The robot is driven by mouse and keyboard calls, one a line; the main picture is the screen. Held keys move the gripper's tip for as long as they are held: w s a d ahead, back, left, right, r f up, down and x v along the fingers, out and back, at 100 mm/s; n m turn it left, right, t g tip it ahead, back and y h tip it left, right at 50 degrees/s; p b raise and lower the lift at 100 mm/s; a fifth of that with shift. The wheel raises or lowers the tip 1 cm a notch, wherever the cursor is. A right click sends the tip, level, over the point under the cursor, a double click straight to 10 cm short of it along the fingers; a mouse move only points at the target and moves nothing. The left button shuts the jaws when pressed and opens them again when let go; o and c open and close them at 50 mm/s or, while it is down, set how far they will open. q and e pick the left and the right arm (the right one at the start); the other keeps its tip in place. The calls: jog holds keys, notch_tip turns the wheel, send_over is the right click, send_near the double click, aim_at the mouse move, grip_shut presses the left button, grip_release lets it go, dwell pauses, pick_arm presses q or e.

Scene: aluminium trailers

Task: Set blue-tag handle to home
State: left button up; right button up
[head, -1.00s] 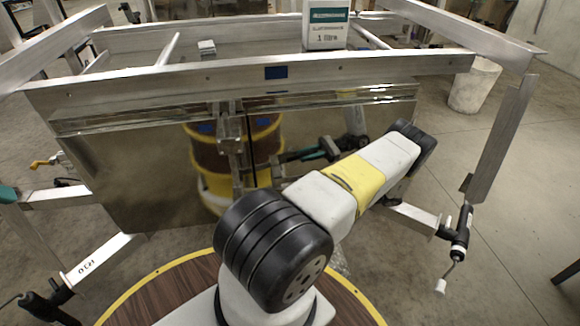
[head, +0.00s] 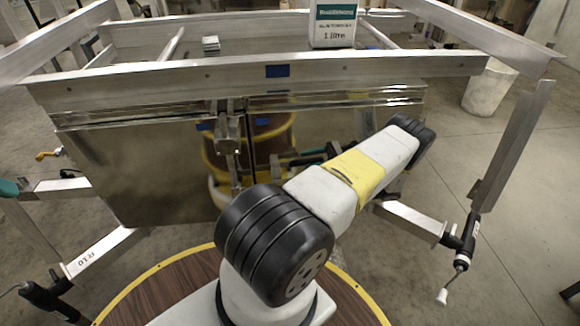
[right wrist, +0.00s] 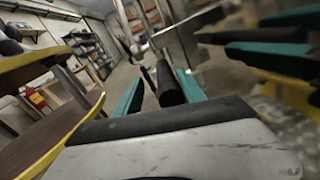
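A metal latch handle (head: 228,132) hangs upright at the middle seam of the shiny trailer panels. A blue tag (head: 277,71) is on the beam above it, to the right. Blue patches also show on the panel to its left (head: 205,127) and right (head: 262,121); they may be tags or reflections. My right gripper (right wrist: 158,88) has teal fingers apart, with a dark bar between them that I cannot identify. A metal upright (right wrist: 178,42) stands just beyond the fingertips. In the head view, teal near the seam is partly hidden by my arm.
A white and teal 1 litre container (head: 333,26) and a small grey block (head: 211,44) sit on the trailer. Sloping aluminium frame legs (head: 410,222) stand on both sides. A white bin (head: 488,88) is at the right. The floor at right is mostly clear.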

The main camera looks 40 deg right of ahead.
jog(key=v, duration=0.8)
dwell(0.4)
